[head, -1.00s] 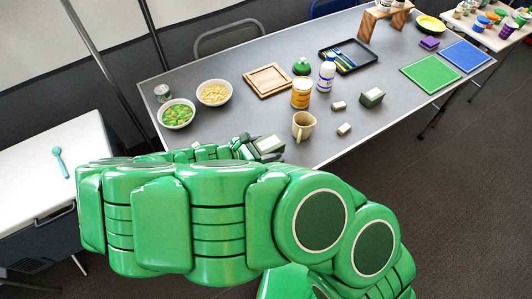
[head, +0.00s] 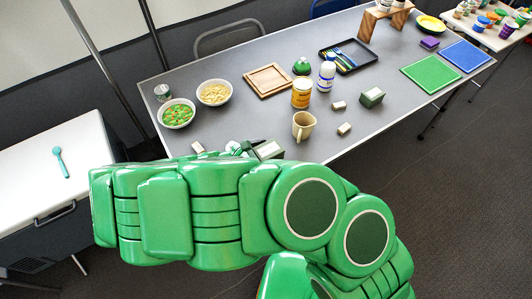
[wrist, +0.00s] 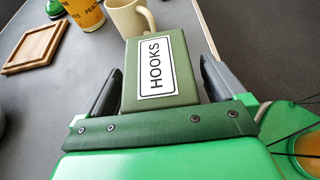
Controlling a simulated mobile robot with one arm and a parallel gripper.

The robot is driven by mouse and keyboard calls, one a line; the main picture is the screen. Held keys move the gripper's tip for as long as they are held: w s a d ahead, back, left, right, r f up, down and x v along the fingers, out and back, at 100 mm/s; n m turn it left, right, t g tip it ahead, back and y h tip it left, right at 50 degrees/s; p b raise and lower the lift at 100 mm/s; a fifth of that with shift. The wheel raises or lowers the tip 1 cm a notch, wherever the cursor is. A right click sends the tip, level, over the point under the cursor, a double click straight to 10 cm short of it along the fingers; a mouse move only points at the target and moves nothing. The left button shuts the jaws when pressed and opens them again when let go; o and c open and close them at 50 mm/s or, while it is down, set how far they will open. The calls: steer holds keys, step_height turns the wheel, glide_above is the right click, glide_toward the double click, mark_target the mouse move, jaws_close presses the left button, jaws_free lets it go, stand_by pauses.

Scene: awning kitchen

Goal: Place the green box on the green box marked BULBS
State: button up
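A green box labelled HOOKS (wrist: 162,70) lies label up between the fingers of my gripper (wrist: 160,75) in the wrist view. The left finger is close against its side, and a narrow gap shows by the right finger. In the head view this box (head: 268,150) is at the table's near edge, partly hidden by my arm, and my gripper is mostly hidden. Another green box (head: 372,97) stands on the table farther right; its marking cannot be read. No BULBS label is readable in either view.
A beige mug (head: 303,125) stands just beyond the HOOKS box, near an orange can (head: 301,93). Small pale boxes (head: 344,129) lie nearby. Bowls (head: 177,113) and a wooden tray (head: 268,81) are to the left and back. A green mat (head: 430,74) is at the right.

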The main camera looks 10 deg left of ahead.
steer(key=shift+r, duration=0.15)
steer(key=v, duration=1.2)
